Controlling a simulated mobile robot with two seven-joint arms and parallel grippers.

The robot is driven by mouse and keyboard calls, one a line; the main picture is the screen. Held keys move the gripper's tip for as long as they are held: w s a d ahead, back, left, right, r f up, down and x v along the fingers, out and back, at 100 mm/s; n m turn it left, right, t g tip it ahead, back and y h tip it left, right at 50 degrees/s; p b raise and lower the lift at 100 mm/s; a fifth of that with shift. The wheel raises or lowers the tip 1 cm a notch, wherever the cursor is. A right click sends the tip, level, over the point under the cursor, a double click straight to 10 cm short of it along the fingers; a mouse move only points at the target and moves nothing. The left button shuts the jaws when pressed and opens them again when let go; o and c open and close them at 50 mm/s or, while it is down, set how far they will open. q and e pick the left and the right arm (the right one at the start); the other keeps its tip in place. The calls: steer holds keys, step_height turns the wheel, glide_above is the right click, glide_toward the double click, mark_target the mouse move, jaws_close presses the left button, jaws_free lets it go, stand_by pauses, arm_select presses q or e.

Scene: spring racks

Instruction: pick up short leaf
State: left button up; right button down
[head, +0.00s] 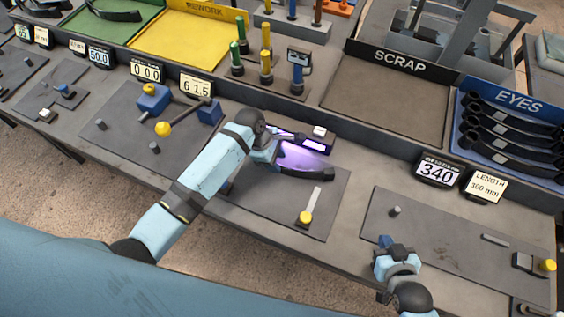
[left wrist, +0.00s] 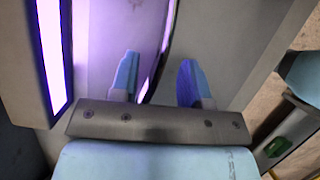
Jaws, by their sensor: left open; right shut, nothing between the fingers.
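A dark curved leaf (head: 308,173), apparently the short leaf, lies on the grey mat under a violet-lit fixture in the middle of the bench. My left gripper (head: 272,152) is at the leaf's left end. In the left wrist view the leaf (left wrist: 162,55) shows edge-on as a thin dark strip between the two blue fingertips of my left gripper (left wrist: 158,80). The fingers are open, with a gap on each side of the strip. My right gripper (head: 385,243) is shut and empty above the right-hand mat. The arm hides part of the middle mat.
The violet light fixture (head: 310,140) stands close behind the leaf. A yellow-knobbed gauge (head: 306,217) is in front of it. Several dark leaves fill the blue EYES bin (head: 462,108). The SCRAP tray (head: 385,105) is empty.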

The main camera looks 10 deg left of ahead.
mark_target(281, 166)
arm_select(q)
steer(key=x, duration=0.3)
steer(key=shift+d+f, duration=0.1)
steer(key=shift+f, duration=0.1)
jaws_close()
steer(key=shift+r, duration=0.1)
steer(key=shift+r, duration=0.1)
